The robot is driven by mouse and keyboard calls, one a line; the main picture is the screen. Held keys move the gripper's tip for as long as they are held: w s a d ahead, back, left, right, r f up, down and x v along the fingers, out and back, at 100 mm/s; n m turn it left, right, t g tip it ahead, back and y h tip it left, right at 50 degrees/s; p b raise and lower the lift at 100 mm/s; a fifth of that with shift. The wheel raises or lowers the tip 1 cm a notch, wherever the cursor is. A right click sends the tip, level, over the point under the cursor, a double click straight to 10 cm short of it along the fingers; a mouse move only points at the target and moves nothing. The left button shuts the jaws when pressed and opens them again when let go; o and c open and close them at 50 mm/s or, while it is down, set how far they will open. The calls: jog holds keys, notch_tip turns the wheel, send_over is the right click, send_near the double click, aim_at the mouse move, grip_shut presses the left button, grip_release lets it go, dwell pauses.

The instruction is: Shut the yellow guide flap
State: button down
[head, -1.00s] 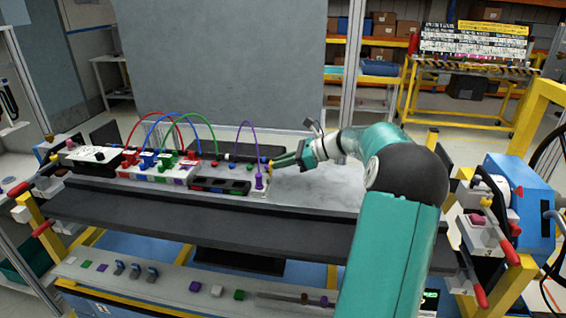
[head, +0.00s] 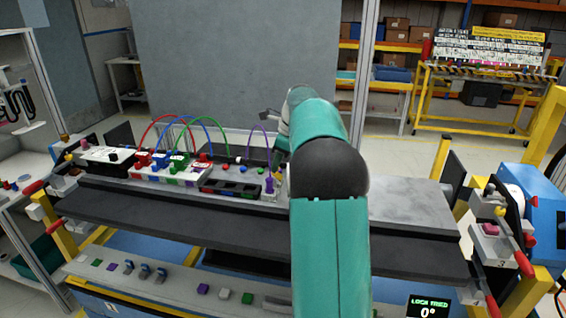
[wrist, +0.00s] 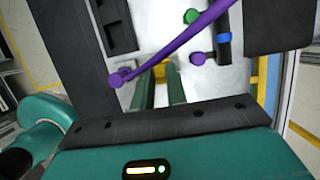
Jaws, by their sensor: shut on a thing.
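The yellow guide flap (wrist: 161,70) shows in the wrist view as a small yellow piece on the pale module plate. My gripper (wrist: 160,79) has its two dark green fingers on either side of it, shut on it at the fingertips. The flap's lower part and its hinge are hidden, and its angle is hard to tell. In the head view my own arm hides the gripper and most of the flap's area.
A purple plug (wrist: 121,80) with its cable arching over the plate is close left of my fingers. Another purple knob (wrist: 197,58) and a green knob (wrist: 191,16) lie beyond. The grey plate (head: 400,197) right of my arm is clear.

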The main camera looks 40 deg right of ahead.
jog(key=w+g+h, duration=0.1)
jog(key=w+a+f+g+h, duration=0.1)
jog(key=g, duration=0.1)
jog(key=shift+a, duration=0.25)
jog(key=g+h, duration=0.1)
jog(key=w+f+g+h, duration=0.1)
jog(key=shift+a+f+g, duration=0.1)
jog(key=shift+a+g, duration=0.3)
jog(key=shift+f+g+h, duration=0.25)
jog(key=shift+g+h, duration=0.15)
jog(key=shift+h, duration=0.1)
jog(key=c, duration=1.4)
grip_release()
jog(key=shift+r, duration=0.2)
